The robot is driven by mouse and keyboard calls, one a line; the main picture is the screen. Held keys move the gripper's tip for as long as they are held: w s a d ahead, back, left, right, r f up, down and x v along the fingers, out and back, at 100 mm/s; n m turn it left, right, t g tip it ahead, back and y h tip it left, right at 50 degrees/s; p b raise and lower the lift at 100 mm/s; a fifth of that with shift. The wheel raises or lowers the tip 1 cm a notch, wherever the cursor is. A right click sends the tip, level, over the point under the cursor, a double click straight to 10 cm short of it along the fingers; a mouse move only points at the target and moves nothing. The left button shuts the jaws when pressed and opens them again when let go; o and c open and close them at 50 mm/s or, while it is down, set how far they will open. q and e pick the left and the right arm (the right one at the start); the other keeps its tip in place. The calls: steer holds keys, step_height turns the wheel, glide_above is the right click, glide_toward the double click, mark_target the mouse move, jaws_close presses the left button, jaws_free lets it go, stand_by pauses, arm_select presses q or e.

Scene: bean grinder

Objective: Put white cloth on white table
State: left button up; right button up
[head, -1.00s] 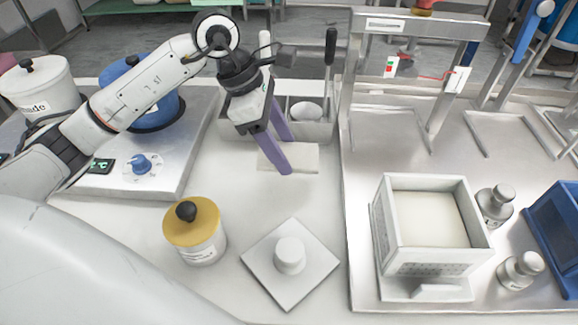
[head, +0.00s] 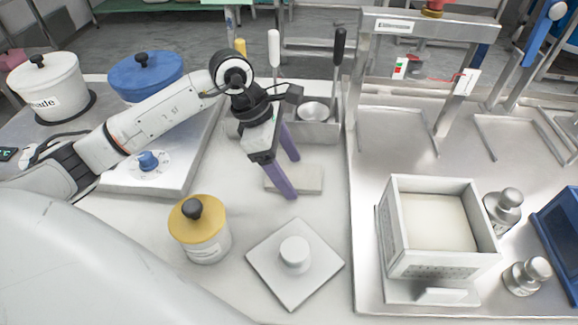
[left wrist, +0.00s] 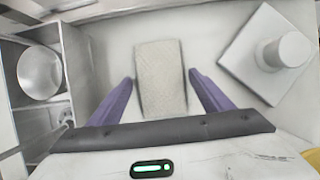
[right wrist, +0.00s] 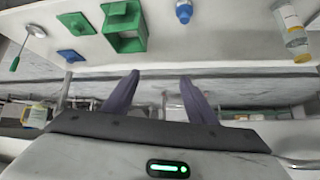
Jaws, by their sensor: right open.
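The white cloth (head: 308,180) is a small, flat, pale rectangle on the white worktop (head: 130,226). My left gripper (head: 289,177) is open over it, with one purple finger in front of the cloth and one behind. In the left wrist view the cloth (left wrist: 160,75) lies lengthwise between the open fingers (left wrist: 160,77), with a gap on both sides. I cannot tell how high the fingertips are above the worktop. My right gripper (right wrist: 159,75) is open and empty in the right wrist view and out of the head view.
A yellow-lidded jar (head: 203,245) and a square white plate with a knob (head: 295,285) stand in front of the cloth. A metal bin (head: 318,130) with handled tools is behind it. A metal tray (head: 370,235) holds a white box. The right wrist view shows green holders (right wrist: 125,25).

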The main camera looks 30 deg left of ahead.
arm_select(q)
steer(key=v, duration=1.2)
steer(key=shift+r, duration=0.15)
